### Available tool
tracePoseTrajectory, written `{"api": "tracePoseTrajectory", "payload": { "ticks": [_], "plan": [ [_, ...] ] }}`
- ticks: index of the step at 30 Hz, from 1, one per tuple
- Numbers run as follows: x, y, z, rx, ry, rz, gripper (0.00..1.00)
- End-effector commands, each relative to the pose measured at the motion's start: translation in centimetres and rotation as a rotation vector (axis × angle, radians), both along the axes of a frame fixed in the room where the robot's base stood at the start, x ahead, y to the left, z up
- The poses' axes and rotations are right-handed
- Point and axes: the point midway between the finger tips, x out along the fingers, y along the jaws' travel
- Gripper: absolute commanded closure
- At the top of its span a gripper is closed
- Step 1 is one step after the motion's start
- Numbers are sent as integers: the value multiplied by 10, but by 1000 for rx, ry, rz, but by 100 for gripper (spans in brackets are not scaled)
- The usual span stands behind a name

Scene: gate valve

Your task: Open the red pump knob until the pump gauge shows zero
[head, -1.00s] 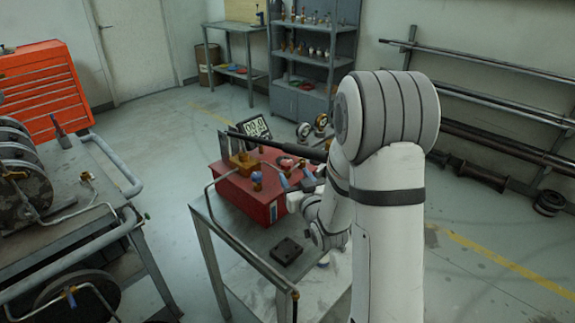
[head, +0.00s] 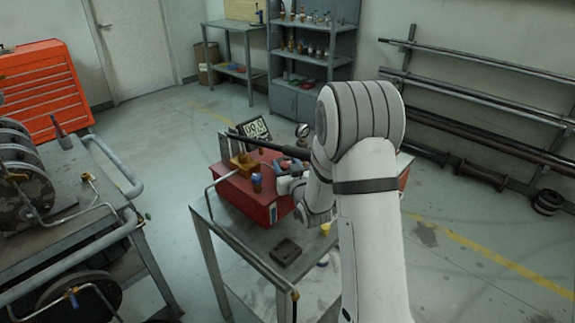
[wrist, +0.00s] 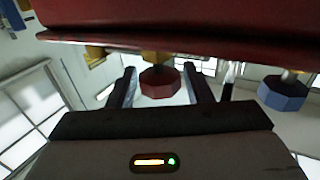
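The red pump knob (wrist: 160,83) hangs below a brass fitting in the wrist view. My gripper (wrist: 163,88) is open, with one finger on each side of the knob and a visible gap to each. In the head view my gripper (head: 287,184) is at the right part of the red pump box (head: 232,192), and the arm hides much of that side. The gauge display (head: 254,129) stands behind the box; its digits look like zeros but are too small to read surely.
A blue knob (wrist: 283,92) is to the right of my gripper in the wrist view. A black tray (head: 286,251) lies on the metal table (head: 240,233) in front of the box. A long dark bar (head: 268,145) crosses behind the box.

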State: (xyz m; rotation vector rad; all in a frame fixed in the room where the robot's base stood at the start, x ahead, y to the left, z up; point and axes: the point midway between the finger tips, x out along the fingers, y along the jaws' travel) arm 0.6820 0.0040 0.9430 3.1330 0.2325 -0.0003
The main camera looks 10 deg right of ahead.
Motion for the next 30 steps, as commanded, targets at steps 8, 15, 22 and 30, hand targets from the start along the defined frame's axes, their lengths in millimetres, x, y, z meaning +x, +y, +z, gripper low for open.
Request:
{"api": "tracePoseTrajectory", "payload": {
  "ticks": [8,15,22,30],
  "plan": [
    [0,0,0,0,0,0,77],
    [0,0,0,0,-1,3,89],
    [1,-1,-3,1,-7,100,89],
    [1,-1,0,0,-6,242,89]
  ]
}}
